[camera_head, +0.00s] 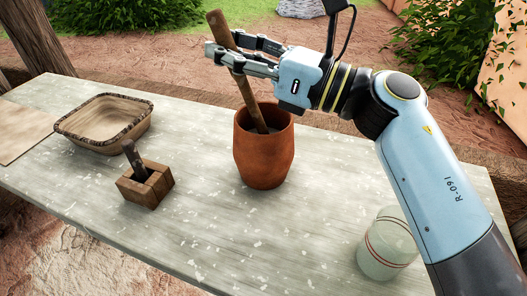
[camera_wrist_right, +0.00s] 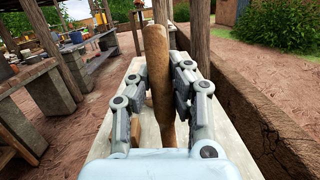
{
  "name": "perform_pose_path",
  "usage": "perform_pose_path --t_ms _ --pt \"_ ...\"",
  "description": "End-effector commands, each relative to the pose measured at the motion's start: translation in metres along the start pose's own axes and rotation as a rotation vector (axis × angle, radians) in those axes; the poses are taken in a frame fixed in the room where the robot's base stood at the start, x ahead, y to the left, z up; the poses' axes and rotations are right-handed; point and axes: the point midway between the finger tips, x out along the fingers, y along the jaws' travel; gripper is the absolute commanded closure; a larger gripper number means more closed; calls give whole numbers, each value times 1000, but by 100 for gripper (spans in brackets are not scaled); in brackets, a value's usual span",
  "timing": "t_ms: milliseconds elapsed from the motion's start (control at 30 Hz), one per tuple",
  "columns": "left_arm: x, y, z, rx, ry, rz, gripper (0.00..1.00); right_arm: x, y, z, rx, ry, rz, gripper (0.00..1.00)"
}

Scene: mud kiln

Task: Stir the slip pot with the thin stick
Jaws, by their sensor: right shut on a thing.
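The thin stick (camera_head: 243,85) is a brown wooden rod, leaning with its top to the left. Its lower end is inside the slip pot (camera_head: 263,155), a reddish-brown clay pot standing upright on the table. My right gripper (camera_head: 232,57) is shut on the stick near its upper part, above and a little left of the pot's mouth. In the right wrist view the stick (camera_wrist_right: 158,75) stands between the two fingers of the gripper (camera_wrist_right: 160,90). The stick's tip and most of the pot's inside are hidden. My left gripper is not in view.
The pale table (camera_head: 200,225) holds a rectangular basket (camera_head: 105,145) at left. A small wooden block (camera_head: 146,185) with a dark handle stands between basket and pot. A clear glass jar (camera_head: 386,252) with red bands stands at right, beside my right arm. The table's front middle is clear.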

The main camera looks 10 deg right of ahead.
Motion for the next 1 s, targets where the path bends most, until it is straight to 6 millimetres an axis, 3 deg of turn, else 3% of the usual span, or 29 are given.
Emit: perform_pose_path --t_ms 333,367,567,867,1000 --pt "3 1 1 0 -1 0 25 -1 0 -4 0 0 0 100" --pt "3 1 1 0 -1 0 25 -1 0 -4 0 0 0 84" --pt "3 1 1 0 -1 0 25 -1 0 -4 0 0 0 59" --pt "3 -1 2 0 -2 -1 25 -3 0 -4 0 1 0 59" --pt "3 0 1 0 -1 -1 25 -21 -1 -5 -1 5 -1 59"
